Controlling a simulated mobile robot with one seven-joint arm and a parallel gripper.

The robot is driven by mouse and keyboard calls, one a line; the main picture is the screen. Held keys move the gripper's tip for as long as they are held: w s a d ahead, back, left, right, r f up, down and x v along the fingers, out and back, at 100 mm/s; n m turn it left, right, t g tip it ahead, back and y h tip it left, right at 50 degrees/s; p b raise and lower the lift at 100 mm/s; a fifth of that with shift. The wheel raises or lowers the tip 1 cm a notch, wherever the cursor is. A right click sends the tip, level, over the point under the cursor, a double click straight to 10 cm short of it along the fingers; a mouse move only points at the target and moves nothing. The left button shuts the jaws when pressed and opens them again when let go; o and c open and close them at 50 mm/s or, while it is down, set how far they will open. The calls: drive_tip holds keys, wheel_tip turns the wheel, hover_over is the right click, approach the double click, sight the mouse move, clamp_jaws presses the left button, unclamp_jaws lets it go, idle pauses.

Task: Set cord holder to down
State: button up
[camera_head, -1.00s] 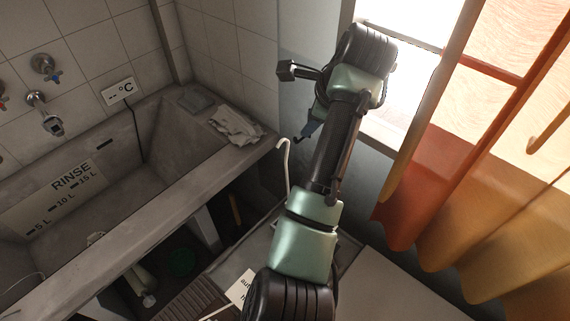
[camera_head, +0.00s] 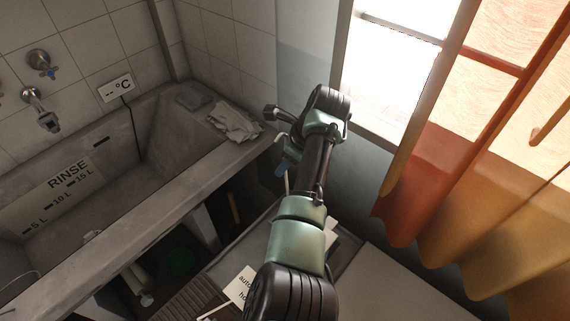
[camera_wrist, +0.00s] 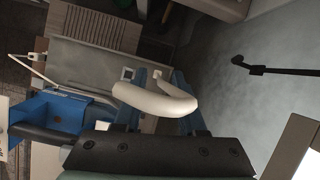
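The cord holder (camera_wrist: 150,99) appears to be the white curved hook in the middle of the wrist view. In the head view only a short piece of its white stem (camera_head: 286,184) shows below my gripper (camera_head: 283,168), and its top is hidden. In the wrist view, the two blue fingers of my gripper (camera_wrist: 158,76) stand apart, one near each end of the visible hook. The hook crosses in front of them. I cannot tell whether either finger touches it.
The concrete washtub (camera_head: 150,205) with a grey cloth (camera_head: 234,123) on its corner is left of my arm. An orange curtain (camera_head: 440,185) hangs at the right. A blue object (camera_wrist: 55,112) is at the left of the wrist view, and a dark rod (camera_wrist: 285,71) is at its right.

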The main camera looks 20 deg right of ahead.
drive_tip(key=shift+w+a+f, duration=0.1)
drive_tip(key=shift+w+f, duration=0.05)
drive_tip(key=shift+f, duration=0.35)
clamp_jaws()
idle(1.2)
